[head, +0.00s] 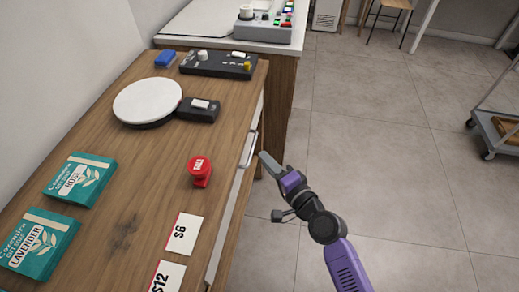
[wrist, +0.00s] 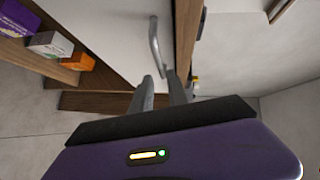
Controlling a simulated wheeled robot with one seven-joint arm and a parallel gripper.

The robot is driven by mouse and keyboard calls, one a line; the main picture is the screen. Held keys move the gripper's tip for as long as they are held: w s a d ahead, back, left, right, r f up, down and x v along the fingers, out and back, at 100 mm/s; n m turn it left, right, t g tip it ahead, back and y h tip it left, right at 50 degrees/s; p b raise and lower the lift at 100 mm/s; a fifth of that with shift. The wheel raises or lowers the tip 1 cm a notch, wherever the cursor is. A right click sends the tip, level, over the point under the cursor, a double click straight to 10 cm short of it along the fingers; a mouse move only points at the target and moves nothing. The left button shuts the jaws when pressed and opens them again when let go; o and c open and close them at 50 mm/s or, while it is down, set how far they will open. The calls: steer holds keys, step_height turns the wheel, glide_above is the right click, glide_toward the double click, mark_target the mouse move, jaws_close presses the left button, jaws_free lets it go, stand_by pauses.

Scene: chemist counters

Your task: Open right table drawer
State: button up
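The wooden table (head: 118,225) has a white drawer front (head: 232,205) along its right side, which looks flush with the table edge. A metal bar handle (head: 250,150) is on this front; in the wrist view the handle (wrist: 155,45) stands out from the white panel. My gripper (head: 272,170) is beside the handle, just to its right. In the wrist view my gripper's two fingers (wrist: 159,80) are apart, with the handle's near end appearing between or just beyond their tips. I cannot tell whether they touch it.
On the tabletop are a round white plate device (head: 148,100), a red button-like object (head: 200,170), green soap boxes (head: 80,178) and price cards (head: 182,232). A second counter (head: 230,30) stands behind. The floor (head: 400,180) to the right is clear; a cart (head: 495,125) is far right.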

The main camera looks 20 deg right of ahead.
mark_target(253, 146)
steer(key=w, duration=0.2)
steer(key=w+a, duration=0.1)
steer(key=w, duration=0.2)
steer(key=w+f, duration=0.1)
steer(key=w, duration=0.1)
steer(key=shift+w+a, duration=0.15)
steer(key=shift+w, duration=0.2)
steer(key=shift+c, duration=0.2)
jaws_close()
steer(key=shift+f, duration=0.1)
stand_by(0.9)
